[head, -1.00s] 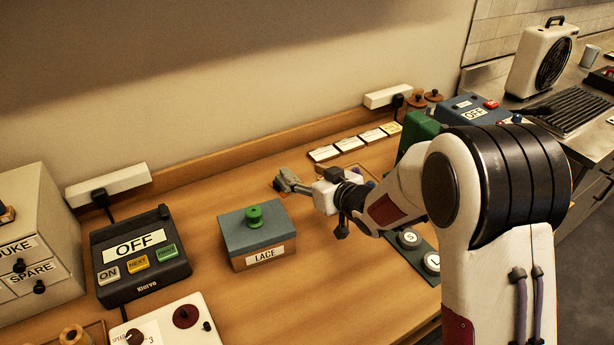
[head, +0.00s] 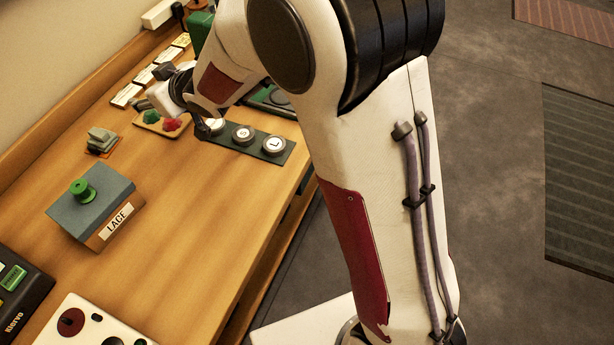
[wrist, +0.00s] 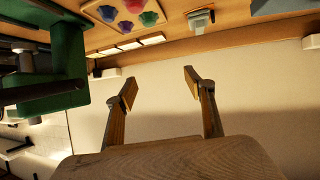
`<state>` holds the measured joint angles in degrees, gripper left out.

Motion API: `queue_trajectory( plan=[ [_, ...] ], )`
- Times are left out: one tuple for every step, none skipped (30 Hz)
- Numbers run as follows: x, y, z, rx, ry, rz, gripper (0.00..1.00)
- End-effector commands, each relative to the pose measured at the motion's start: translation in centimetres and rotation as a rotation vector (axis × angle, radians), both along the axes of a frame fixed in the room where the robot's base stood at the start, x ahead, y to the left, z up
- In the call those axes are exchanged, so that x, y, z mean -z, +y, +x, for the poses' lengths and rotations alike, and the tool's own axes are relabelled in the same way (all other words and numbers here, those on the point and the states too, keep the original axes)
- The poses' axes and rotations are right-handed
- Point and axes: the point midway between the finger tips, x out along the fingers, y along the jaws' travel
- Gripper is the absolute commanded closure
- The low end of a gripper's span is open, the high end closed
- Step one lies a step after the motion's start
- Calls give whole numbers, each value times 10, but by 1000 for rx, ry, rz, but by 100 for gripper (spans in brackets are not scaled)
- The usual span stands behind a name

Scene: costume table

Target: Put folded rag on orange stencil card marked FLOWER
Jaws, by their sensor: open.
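The folded rag (head: 101,138) is a small grey-green bundle in the head view, left of a small tray. It lies on the orange card (head: 92,153), whose edge shows beneath it; its lettering is too small or covered to read. A small grey thing at the top of the wrist view (wrist: 199,19) looks like the same rag. My gripper is open and empty in the wrist view (wrist: 158,88), apart from the rag and facing the pale wall. In the head view my wrist is right of the rag, and the fingers cannot be made out clearly.
A blue-grey box marked LACE (head: 115,222) stands nearer than the rag. A tray (head: 148,126) holds coloured pieces close beside my wrist. A button panel (head: 258,140), white cards (head: 126,95) and a green object (head: 201,30) are nearby. Bare wood lies right of the box.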

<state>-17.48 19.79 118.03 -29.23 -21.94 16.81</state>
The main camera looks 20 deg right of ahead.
Motion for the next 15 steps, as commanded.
queue_trajectory(
  plan=[
    [-10,-13,-4,27,4,-11,46],
    [-13,-21,-6,43,9,-19,46],
    [-18,-31,-10,64,16,-29,46],
    [-22,-38,-13,80,21,-36,46],
    [-25,-46,-16,95,28,-43,46],
    [-30,-56,-21,117,37,-51,46],
    [-33,-62,-25,131,43,-57,46],
    [-36,-69,-29,145,50,-63,46],
    [-40,-79,-34,165,59,-70,46],
    [-43,-86,-38,180,66,-77,46],
    [-45,-93,-43,193,75,-82,46],
    [-49,-102,-50,213,85,-87,46],
    [-51,-108,-55,226,93,-91,46],
    [-53,-114,-60,240,102,-96,46],
    [-56,-123,-67,258,113,-102,46]
  ],
)
